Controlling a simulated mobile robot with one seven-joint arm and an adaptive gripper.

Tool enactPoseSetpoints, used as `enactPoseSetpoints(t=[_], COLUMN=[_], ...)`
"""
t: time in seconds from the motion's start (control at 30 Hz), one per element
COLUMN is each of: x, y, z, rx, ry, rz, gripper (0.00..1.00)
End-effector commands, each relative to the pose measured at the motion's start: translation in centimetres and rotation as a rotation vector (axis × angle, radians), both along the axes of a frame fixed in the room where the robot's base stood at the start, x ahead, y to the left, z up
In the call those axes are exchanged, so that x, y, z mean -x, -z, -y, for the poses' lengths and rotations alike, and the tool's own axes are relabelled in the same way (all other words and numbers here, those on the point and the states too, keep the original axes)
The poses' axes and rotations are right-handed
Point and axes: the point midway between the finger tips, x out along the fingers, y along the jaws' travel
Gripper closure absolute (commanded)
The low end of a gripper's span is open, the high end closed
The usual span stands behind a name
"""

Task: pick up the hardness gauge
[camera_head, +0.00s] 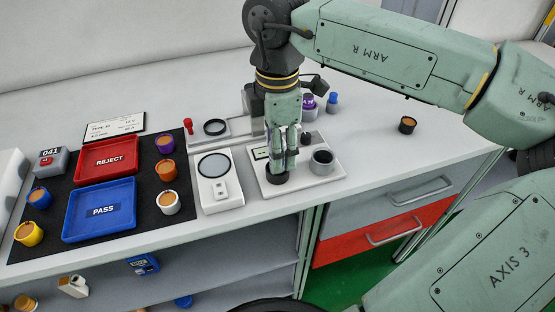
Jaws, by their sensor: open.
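My gripper (281,160) points down over a white base plate (325,178) on the bench. Its fingers are open, low over the plate and in front of what stands there. A small dark round piece (277,178) shows just below the fingertips. It may be part of the hardness gauge, but the gripper hides most of that spot and I cannot tell. Whether the fingers touch anything is also unclear.
A white device with a round disc (219,203) stands left of the plate. Further left, a black mat (149,214) holds a red REJECT tray (78,165), a blue PASS tray (72,229) and several coloured pots. Purple (309,106) and blue-capped (332,103) bottles stand behind. The bench's right part is mostly clear.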

Motion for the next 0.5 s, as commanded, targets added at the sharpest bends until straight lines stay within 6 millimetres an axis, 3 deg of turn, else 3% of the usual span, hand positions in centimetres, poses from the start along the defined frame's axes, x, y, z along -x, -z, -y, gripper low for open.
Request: enactPoseSetpoints(t=[0.17, 0.5], x=[-0.01, 0.00], y=[0.02, -0.01], z=[0.00, 0.01], rx=[0.000, 0.000], ry=[0.000, 0.000], rz=[0.000, 0.000], gripper=[0.52, 0.75])
